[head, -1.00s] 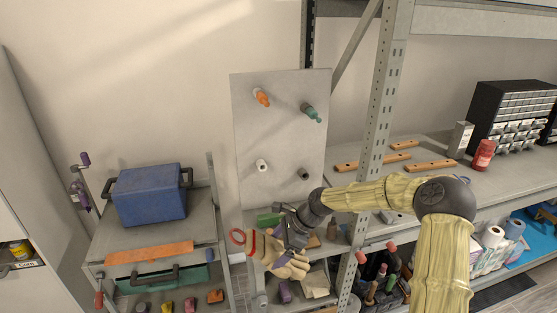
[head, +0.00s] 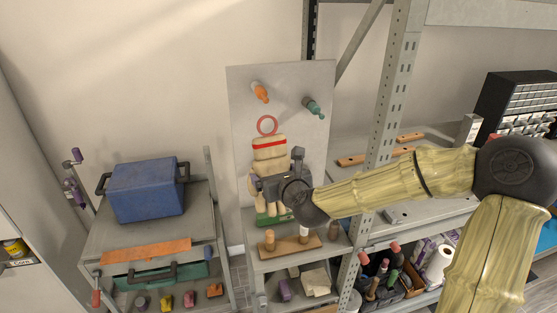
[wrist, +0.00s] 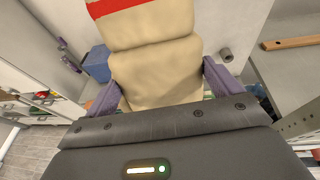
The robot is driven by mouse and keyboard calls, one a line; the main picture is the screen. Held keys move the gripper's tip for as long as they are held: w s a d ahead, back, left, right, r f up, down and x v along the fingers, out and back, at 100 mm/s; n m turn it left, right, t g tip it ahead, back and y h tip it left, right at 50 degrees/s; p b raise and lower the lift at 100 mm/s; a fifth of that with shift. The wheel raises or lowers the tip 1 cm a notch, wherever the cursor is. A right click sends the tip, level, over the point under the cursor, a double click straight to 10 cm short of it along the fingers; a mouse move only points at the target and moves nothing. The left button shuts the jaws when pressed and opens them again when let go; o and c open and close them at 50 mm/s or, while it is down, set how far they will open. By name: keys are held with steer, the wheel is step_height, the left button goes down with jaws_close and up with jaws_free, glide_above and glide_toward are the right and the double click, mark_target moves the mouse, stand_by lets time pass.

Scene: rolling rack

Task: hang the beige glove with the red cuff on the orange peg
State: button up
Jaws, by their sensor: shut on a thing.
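The beige glove (head: 268,150) with a red cuff band hangs upright in my gripper, in front of the pegboard, with its red loop (head: 267,125) at the top and fingers pointing down. My gripper (head: 272,184) is shut on the glove around its middle. In the wrist view the glove (wrist: 155,70) fills the middle between the two purple-grey fingers. The orange peg (head: 260,92) juts from the upper left of the pegboard, above the loop and apart from it. The white peg is hidden behind the glove.
A teal peg (head: 313,106) sits right of the orange one on the grey pegboard (head: 305,145). A dark peg shows in the wrist view (wrist: 226,55). A rack post (head: 385,110) stands at right. A blue cooler (head: 147,189) sits on the left cart. Blocks stand on the shelf below.

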mark_target(277, 161)
steer(key=shift+w+d+r+m+t+h, duration=0.1)
steer(key=shift+d+r+m+t+h, duration=0.15)
steer(key=shift+r, duration=0.25)
steer(key=shift+w+d+r+m+t+h, duration=0.15)
steer(key=shift+r+m+t, duration=0.15)
steer(key=shift+r, duration=0.2)
steer(key=shift+s+r, duration=0.1)
steer(key=shift+r, duration=0.05)
steer(key=shift+w, duration=0.2)
steer(key=shift+r+x, duration=0.15)
steer(key=shift+x, duration=0.55)
steer(key=shift+r+x, duration=0.15)
steer(key=shift+x, duration=0.6)
steer(key=shift+w+a, duration=0.1)
steer(key=shift+w, duration=0.1)
steer(key=shift+w+a+r, duration=0.1)
steer(key=shift+w+a, duration=0.05)
steer(key=shift+w, duration=0.3)
steer(key=shift+w+a+r, duration=0.1)
steer(key=shift+w+a, duration=0.05)
steer(key=shift+w, duration=0.25)
steer(key=shift+w+a+f, duration=0.1)
steer(key=shift+w, duration=0.35)
steer(key=shift+r+x, duration=0.2)
steer(key=shift+x, duration=0.7)
steer(key=shift+r+x, duration=0.2)
steer(key=shift+x, duration=0.7)
steer(key=shift+r+x, duration=0.2)
steer(key=shift+x, duration=0.7)
steer(key=shift+w, duration=0.1)
